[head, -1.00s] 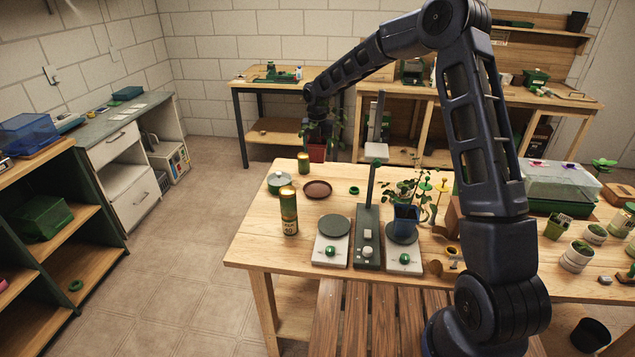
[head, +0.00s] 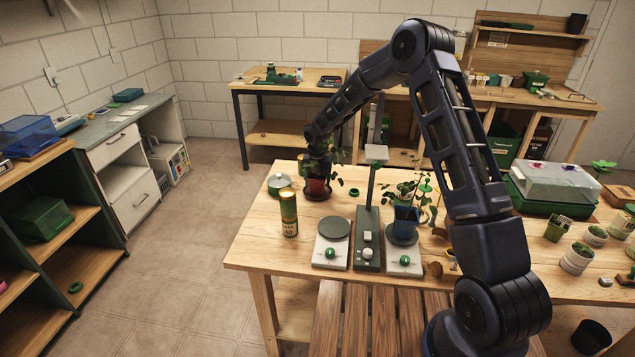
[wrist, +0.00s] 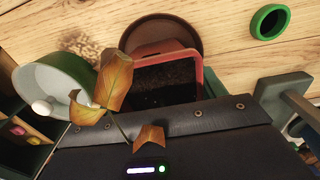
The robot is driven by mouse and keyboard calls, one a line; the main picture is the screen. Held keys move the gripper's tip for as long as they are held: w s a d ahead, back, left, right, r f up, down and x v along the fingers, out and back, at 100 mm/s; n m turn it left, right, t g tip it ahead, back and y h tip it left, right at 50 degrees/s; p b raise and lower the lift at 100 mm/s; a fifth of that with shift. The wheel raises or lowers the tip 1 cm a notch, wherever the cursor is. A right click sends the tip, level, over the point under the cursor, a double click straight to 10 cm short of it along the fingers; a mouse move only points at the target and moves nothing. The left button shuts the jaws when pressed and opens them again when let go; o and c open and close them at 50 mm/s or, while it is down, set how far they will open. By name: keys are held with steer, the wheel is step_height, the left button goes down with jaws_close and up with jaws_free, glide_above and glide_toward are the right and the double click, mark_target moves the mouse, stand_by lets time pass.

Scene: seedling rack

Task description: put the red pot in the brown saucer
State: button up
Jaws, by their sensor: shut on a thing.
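The red pot (head: 318,188) holds a leafy plant and is upright at the far left of the wooden table. My gripper (head: 319,178) is shut on it from above. In the wrist view the pot's red rim (wrist: 192,62) and dark soil show beyond the gripper's dark body. The brown saucer (wrist: 160,27) shows behind the pot in that view, and its edge (head: 307,194) shows around the pot's foot in the head view. The pot is over the saucer; I cannot tell whether its base touches. The pot hides much of the saucer.
A green lidded pot (head: 279,185) stands close left of the saucer. A tall gold can (head: 289,213) stands in front. A green ring (head: 354,192) lies to the right. Scales and a blue pot (head: 406,218) with a plant stand nearer right.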

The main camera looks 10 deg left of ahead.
mark_target(318, 176)
steer(key=shift+f, duration=0.25)
steer(key=shift+f, duration=0.1)
steer(key=o, duration=1.1)
step_height(318, 176, up, 12)
steer(key=shift+r, duration=0.15)
